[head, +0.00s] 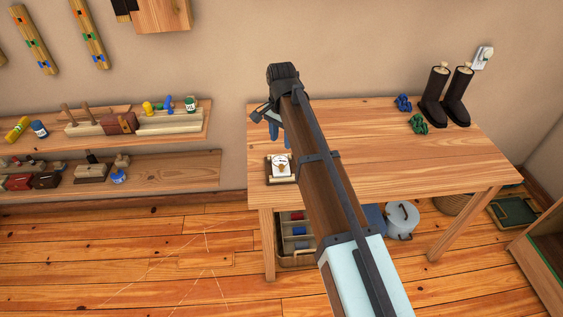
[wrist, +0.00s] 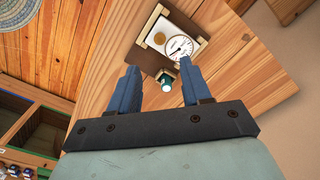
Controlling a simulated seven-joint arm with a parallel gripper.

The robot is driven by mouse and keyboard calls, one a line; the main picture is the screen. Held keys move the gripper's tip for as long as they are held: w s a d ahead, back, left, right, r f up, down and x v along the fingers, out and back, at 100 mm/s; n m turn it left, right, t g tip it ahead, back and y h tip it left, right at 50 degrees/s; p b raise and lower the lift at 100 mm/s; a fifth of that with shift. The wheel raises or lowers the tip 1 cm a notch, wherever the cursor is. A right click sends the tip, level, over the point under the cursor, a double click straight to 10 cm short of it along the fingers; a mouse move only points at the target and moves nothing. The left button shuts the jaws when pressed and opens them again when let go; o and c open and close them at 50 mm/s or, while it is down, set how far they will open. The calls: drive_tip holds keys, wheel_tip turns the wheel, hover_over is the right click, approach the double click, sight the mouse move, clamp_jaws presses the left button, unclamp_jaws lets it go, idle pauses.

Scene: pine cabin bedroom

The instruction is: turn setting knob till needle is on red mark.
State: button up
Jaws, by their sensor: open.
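A small gauge device with a white dial (head: 281,165) on a dark wooden base sits at the left end of the wooden table. In the wrist view its dial (wrist: 180,47) shows a thin dark needle; I cannot make out a red mark. A round brass-coloured part (wrist: 158,39) sits beside the dial, and a teal, pale-topped part (wrist: 167,83) stands at the near edge of the base. I cannot tell which is the setting knob. My gripper (wrist: 160,78) is open and empty, its blue fingers apart above the device. In the head view my gripper (head: 274,128) is partly hidden.
The table (head: 380,150) is mostly clear. Dark boots (head: 445,97) and small blue (head: 403,103) and green (head: 418,124) objects stand at its far right. Cluttered wall shelves (head: 150,180) are at left. A basket with bottles and a white pot (head: 401,220) are under the table.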

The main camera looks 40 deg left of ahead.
sight(282, 165)
wheel_tip(282, 165, down, 11)
idle(0.5)
clamp_jaws()
idle(0.4)
